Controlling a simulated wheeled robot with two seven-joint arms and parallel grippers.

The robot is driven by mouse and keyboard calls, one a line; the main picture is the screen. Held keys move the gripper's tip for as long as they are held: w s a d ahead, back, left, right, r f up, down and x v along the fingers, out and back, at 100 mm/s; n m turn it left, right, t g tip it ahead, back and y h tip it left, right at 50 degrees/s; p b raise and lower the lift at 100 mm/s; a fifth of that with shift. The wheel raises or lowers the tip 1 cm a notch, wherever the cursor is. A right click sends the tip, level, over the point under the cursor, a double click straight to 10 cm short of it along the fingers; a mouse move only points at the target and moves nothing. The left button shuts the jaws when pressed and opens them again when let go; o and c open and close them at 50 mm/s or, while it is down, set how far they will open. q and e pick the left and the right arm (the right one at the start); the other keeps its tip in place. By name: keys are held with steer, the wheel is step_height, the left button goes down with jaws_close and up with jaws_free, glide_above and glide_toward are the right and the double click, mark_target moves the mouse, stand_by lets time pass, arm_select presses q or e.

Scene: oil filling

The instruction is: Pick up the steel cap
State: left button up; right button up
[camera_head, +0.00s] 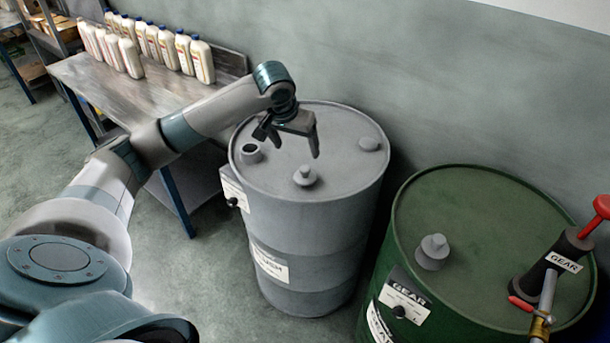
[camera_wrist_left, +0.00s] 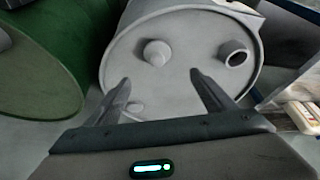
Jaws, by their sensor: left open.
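The steel cap (camera_head: 305,176) is a small grey knobbed piece resting on the top of the grey drum (camera_head: 290,245), near its front edge. It also shows in the left wrist view (camera_wrist_left: 157,52), above and beyond the fingertips. An open spout (camera_head: 250,151) stands on the same lid to its left. My left gripper (camera_head: 290,143) is open and empty above the drum top, pointing down. In the left wrist view its two fingers (camera_wrist_left: 161,79) are spread apart, with the cap clear of them. My right gripper is not in view.
A low grey bung (camera_head: 370,143) sits on the drum's far right. A green drum (camera_head: 480,215) with a capped spout (camera_head: 433,252) and a red-handled pump (camera_head: 555,265) stands at right. A bench (camera_head: 150,92) holds several white bottles (camera_head: 150,42) behind. The wall is close behind the drums.

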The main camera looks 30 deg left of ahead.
arm_select(q)
steer(key=p, duration=0.3)
glide_toward(304, 168)
steer(key=x, duration=0.5)
steer(key=shift+a, duration=0.1)
steer(key=shift+w+f, duration=0.2)
steer(key=shift+f, duration=0.2)
steer(key=shift+w+f+p, duration=0.15)
steer(key=shift+f+p, duration=0.15)
steer(key=shift+f, duration=0.05)
steer(key=p+x, duration=0.1)
steer(key=x, duration=0.2)
steer(key=shift+f+p, duration=0.4)
steer(key=shift+w+f, duration=0.15)
steer(key=shift+f, duration=0.15)
steer(key=c, duration=1.3)
